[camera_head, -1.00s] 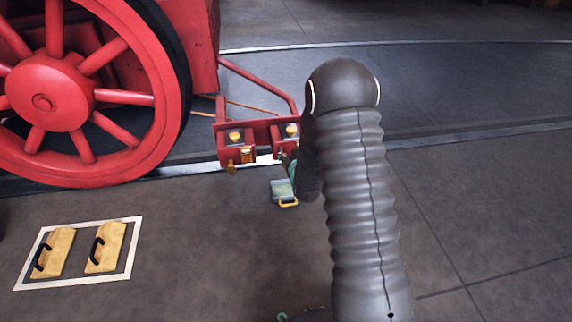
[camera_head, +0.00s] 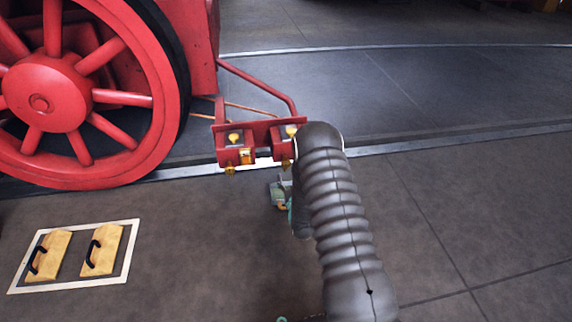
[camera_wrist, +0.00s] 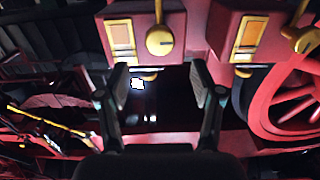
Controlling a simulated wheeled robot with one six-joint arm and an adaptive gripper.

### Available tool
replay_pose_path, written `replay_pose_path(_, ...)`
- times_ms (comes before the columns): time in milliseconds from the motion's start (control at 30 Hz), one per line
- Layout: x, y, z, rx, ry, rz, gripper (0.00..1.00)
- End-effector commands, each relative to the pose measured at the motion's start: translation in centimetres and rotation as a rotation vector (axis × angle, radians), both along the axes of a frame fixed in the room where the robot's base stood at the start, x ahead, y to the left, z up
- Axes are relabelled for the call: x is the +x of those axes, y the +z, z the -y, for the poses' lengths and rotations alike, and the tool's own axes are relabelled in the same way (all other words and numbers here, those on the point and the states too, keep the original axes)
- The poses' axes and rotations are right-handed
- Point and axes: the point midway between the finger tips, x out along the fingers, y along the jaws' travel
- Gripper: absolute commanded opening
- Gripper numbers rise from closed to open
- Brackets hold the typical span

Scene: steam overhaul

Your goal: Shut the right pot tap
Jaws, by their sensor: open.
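Two red pots hang at the end of the red bracket. The right pot (camera_head: 279,150) is partly hidden by my arm in the head view; its brass tap (camera_head: 286,164) shows low on its front. In the wrist view, which looks upside down, I take the left red box (camera_wrist: 190,30) to be this pot, with its round-ended brass tap (camera_wrist: 160,40) beside a yellow window. My gripper (camera_wrist: 160,80) is open and empty. The tap lies ahead of the gap between its fingers, apparently apart from them.
The left pot (camera_head: 228,154) with its own tap (camera_head: 230,171) stands close beside. A big red wheel (camera_head: 45,100) is at left. Floor at right is clear.

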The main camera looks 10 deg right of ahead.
Motion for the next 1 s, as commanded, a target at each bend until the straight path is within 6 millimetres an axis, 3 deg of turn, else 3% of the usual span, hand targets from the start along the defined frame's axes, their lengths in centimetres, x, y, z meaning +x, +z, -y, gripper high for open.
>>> replay_pose_path(200, 4.2, 0.0, 0.0, 0.0, 0.0, 0.002, 0.66)
replay_pose_path(433, 7.3, -0.1, 0.0, 0.0, 0.0, 0.001, 0.66)
replay_pose_path(600, 8.4, 0.0, 0.0, 0.0, 0.0, 0.0, 0.66)
replay_pose_path(900, 8.6, 0.0, 0.0, 0.0, 0.0, -0.002, 0.66)
replay_pose_path(1000, 8.6, 0.0, 0.0, 0.0, 0.0, -0.001, 0.44)
